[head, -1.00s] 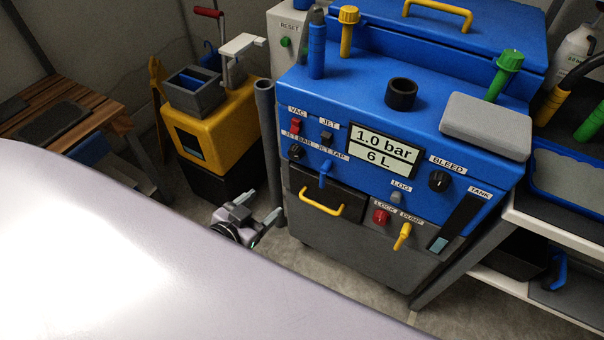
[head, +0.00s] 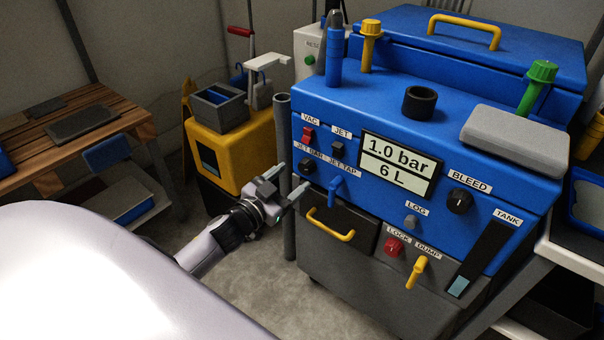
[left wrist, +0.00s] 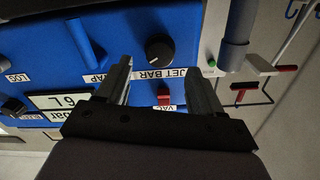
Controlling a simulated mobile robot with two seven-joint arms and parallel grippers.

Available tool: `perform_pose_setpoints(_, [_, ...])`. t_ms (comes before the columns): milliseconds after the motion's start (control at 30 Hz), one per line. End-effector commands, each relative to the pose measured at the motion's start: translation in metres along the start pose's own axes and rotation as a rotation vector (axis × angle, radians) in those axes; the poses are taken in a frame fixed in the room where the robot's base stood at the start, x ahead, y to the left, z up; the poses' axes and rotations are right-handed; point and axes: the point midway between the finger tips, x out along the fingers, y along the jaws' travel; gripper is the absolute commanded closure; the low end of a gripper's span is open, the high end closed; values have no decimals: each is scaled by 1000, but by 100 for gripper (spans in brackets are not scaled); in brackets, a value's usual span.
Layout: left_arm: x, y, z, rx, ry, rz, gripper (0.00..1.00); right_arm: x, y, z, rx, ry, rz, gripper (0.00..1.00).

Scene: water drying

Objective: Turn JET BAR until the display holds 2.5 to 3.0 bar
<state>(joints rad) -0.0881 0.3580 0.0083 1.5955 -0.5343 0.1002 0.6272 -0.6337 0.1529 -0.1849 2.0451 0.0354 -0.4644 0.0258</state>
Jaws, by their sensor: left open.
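The JET BAR knob (head: 307,165) is a round black dial at the left of the blue machine's front panel. In the left wrist view the knob (left wrist: 160,48) shows upside down, beyond and between the fingertips. My left gripper (head: 290,180) is open and empty. It is in front of the panel, just left of and below the knob, apparently not touching it. The display (head: 398,166) reads 1.0 bar and 6 L. My right gripper is not in view.
The blue JET TAP lever (head: 336,188) is right of the knob, and the red VAC switch (head: 308,134) is above it. A grey vertical pipe (head: 285,215) stands beside the machine's left side. A yellow drawer handle (head: 330,226) sticks out below.

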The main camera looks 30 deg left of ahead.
Motion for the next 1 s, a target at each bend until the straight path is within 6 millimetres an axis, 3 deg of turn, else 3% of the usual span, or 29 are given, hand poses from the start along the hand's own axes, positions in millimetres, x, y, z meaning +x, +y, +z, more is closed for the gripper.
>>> perform_pose_setpoints(300, [38,0,1,-1,1,0,33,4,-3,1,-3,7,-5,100])
perform_pose_setpoints(733, [46,0,0,-1,-1,0,33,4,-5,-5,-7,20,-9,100])
perform_pose_setpoints(767, [46,0,0,-1,-1,0,37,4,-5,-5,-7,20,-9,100])
perform_pose_setpoints(900, [46,0,0,-1,-1,0,82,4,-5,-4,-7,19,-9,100])
perform_pose_setpoints(933, [46,0,0,-1,-1,0,90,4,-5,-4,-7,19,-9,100])
perform_pose_setpoints(1000, [46,0,0,-1,-1,0,90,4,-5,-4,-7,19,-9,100])
